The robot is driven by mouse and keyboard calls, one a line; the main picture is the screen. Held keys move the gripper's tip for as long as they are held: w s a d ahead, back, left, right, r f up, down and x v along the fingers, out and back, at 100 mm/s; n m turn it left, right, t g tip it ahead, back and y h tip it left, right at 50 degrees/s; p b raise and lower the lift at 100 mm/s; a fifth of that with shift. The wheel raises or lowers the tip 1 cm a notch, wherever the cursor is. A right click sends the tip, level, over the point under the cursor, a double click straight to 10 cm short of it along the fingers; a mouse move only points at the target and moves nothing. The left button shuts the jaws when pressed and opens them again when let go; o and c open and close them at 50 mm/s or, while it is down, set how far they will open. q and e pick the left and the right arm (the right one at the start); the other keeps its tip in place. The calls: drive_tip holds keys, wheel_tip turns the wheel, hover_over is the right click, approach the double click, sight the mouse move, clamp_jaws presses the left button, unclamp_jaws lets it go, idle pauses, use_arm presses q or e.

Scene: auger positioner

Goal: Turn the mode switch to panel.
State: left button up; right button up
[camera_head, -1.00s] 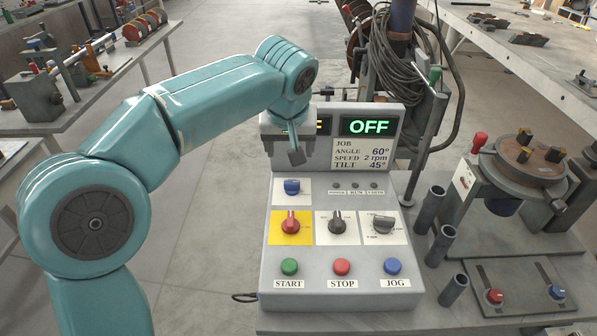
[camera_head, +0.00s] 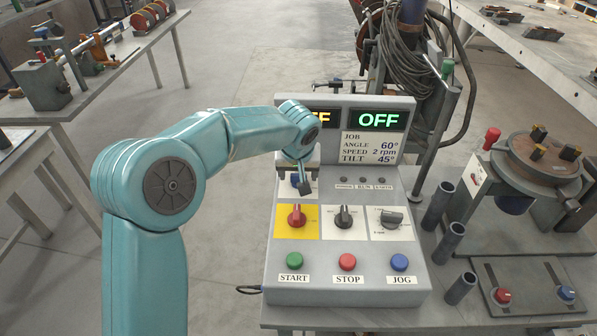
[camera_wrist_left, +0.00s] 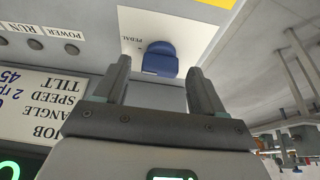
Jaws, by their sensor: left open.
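The mode switch appears to be the blue knob (camera_head: 295,179) on the upper left white plate of the control box (camera_head: 350,289), partly hidden by my gripper in the head view. In the left wrist view the blue knob (camera_wrist_left: 160,58) shows upside down on its plate, with the word PEDAL beside it. My left gripper (camera_head: 304,184) is over the plate. In the wrist view its two fingers (camera_wrist_left: 158,68) are apart, with the knob showing beyond and between their tips. I cannot tell whether they touch it. My right gripper is not in view.
Below the knob are a red knob (camera_head: 296,215) on yellow, a black knob (camera_head: 344,216) and a grey knob (camera_head: 390,219). START (camera_head: 294,261), STOP (camera_head: 347,261) and JOG (camera_head: 399,262) buttons line the front. Grey tubes (camera_head: 448,242) stand at right.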

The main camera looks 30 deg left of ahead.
use_arm(q)
drive_tip(key=shift+f, duration=0.1)
drive_tip(key=shift+w, duration=0.1)
drive_tip(key=c, duration=1.1)
drive_tip(key=shift+o, duration=0.2)
drive_tip(key=shift+f, duration=0.1)
